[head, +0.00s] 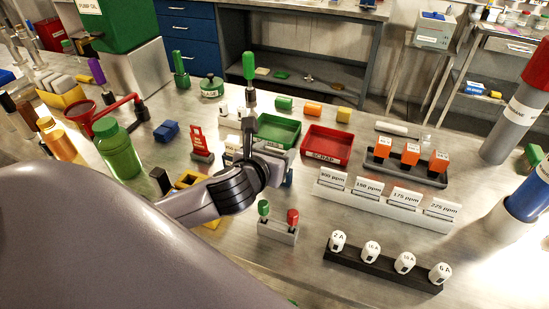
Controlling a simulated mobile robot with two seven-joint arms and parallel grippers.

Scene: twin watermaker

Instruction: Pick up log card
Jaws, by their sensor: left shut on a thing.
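My left gripper (249,128) is over the middle of the bench, just left of the green tray. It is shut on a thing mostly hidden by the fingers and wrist. A pale flat piece (231,143) shows beside the fingers and looks like the log card, but I cannot read any writing on it. I cannot tell whether it touches the bench. My right gripper is not in view.
A green tray (262,133) and red scrap tray (348,154) lie beyond the gripper. A green-handled tool (249,66) stands upright behind it. A ppm label rack (368,208), two-peg block (277,231) and black fuse strip (365,262) stand right and front.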

